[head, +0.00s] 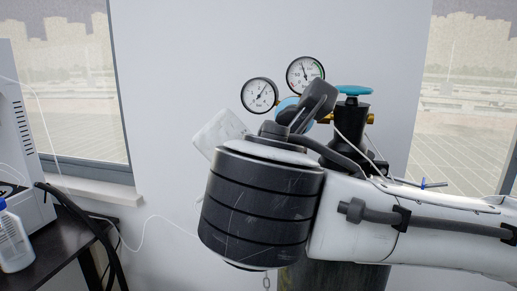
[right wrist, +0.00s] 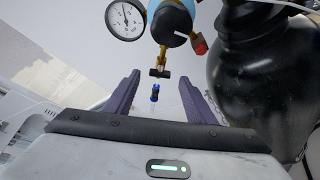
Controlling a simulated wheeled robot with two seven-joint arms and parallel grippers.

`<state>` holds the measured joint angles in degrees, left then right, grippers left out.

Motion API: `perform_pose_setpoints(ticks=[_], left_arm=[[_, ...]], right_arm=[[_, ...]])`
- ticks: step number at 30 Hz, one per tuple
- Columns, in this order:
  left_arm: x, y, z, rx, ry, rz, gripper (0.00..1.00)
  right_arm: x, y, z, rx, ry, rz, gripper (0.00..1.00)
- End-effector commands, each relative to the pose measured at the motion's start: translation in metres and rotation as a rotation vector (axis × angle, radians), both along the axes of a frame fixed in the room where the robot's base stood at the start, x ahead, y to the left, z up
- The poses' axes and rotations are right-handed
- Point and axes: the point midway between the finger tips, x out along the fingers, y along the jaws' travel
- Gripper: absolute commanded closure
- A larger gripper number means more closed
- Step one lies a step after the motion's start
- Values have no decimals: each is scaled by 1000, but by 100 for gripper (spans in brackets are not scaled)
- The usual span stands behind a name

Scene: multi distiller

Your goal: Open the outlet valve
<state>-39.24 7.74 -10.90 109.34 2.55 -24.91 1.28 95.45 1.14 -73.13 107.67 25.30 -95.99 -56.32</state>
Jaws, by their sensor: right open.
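The regulator, with a light blue body (right wrist: 170,22), sits beside a dark gas cylinder (right wrist: 262,75). Below the body, a brass stem carries a small black crossbar handle (right wrist: 160,72), which looks like the outlet valve. A small blue and black fitting (right wrist: 155,92) shows below it. My right gripper (right wrist: 159,80) is open and empty, with its two purple fingers apart on either side of the handle in the picture. I cannot tell the depth between them. In the head view my right arm hides the outlet valve and the gripper fingers. My left gripper is not in view.
Two round gauges (head: 259,95) (head: 305,75) and a blue top handwheel (head: 353,90) stand behind my right arm. Thin white tubing hangs nearby.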

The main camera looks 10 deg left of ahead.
Motion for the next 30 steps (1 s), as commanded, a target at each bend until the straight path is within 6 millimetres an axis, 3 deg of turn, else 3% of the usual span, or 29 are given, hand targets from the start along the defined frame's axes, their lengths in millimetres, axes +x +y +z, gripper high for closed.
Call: perform_pose_setpoints(ticks=[15, 28, 30], left_arm=[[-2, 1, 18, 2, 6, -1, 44], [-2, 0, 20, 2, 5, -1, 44], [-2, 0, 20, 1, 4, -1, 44]], right_arm=[[78, 23, -22, 3, 4, -1, 50], [88, 26, -27, 4, 3, 2, 50], [88, 26, -27, 4, 3, 2, 62]])
